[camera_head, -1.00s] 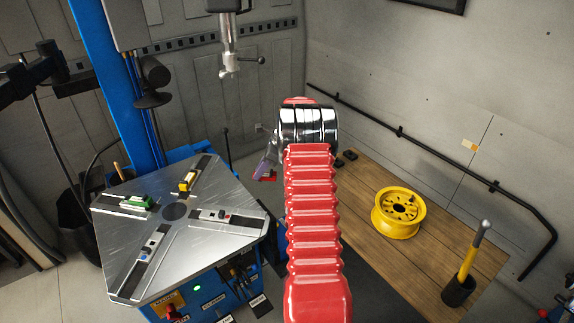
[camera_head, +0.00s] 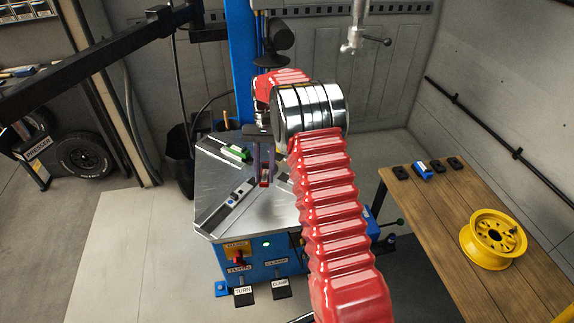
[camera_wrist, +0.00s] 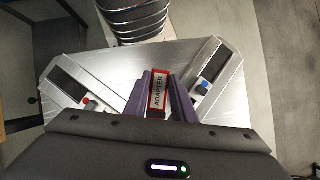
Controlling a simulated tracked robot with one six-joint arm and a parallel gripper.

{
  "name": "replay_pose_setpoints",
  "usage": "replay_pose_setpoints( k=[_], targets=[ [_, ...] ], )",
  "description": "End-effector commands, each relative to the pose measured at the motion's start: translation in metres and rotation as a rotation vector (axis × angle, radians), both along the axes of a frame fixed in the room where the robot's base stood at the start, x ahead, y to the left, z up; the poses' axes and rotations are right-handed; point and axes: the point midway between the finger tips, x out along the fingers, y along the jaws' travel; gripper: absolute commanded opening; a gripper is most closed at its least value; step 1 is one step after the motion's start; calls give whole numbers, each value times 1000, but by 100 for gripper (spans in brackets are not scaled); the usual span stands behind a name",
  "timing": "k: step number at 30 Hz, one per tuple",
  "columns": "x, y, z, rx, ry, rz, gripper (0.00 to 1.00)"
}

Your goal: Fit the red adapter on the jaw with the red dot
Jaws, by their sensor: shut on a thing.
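My gripper (camera_head: 264,166) is shut on the red adapter (camera_head: 264,182), over the front part of the steel turntable (camera_head: 205,178). The jaw with the red dot (camera_wrist: 87,101) is to the left of the adapter there, bare, partly covered by my gripper body. The jaw with the blue dot (camera_wrist: 204,86) is on the right, also bare. The adapter is apart from both jaws. In the head view, my arm hides most of the red-dot jaw.
A green adapter (camera_head: 236,152) sits on another jaw. The wooden bench (camera_head: 500,215) at right bears a blue adapter (camera_head: 424,171), black holders (camera_head: 401,172) and a yellow rim (camera_head: 493,238). Pedals (camera_head: 280,288) stand before the machine. A steel post tool (camera_head: 356,40) hangs behind.

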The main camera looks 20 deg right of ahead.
Motion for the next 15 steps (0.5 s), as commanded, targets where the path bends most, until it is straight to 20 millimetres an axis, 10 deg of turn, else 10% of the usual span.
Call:
replay_pose_setpoints(
  k=[6, 15],
  targets=[
    [-20, 52, 20, 0, -2, 351, 1],
    [-29, 70, 28, 0, -1, 500, 1]
  ],
)
